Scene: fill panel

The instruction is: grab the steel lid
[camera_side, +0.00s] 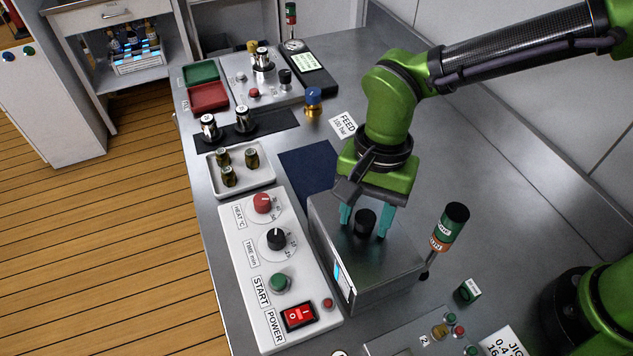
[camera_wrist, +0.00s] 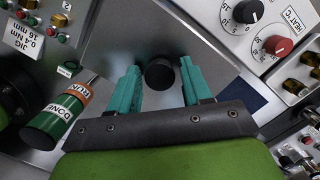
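The steel lid (camera_side: 350,258) is the shiny grey top of a box on the bench, with a round black knob (camera_side: 364,222) standing up from it. My gripper (camera_side: 365,220) is above the lid, pointing down, with its two teal fingers on either side of the knob. In the wrist view the knob (camera_wrist: 160,74) sits between the open fingers (camera_wrist: 160,82), with a visible gap on each side. The fingers do not touch the knob there. The lid (camera_wrist: 140,40) also shows in the wrist view around the knob. Whether the fingertips touch the lid is unclear.
A control panel (camera_side: 250,240) with dials and a red power switch stands left of the box. A signal post (camera_side: 450,228) stands close on its right. A white tray (camera_side: 213,160) with brass fittings and a dark blue mat (camera_side: 305,170) lie behind.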

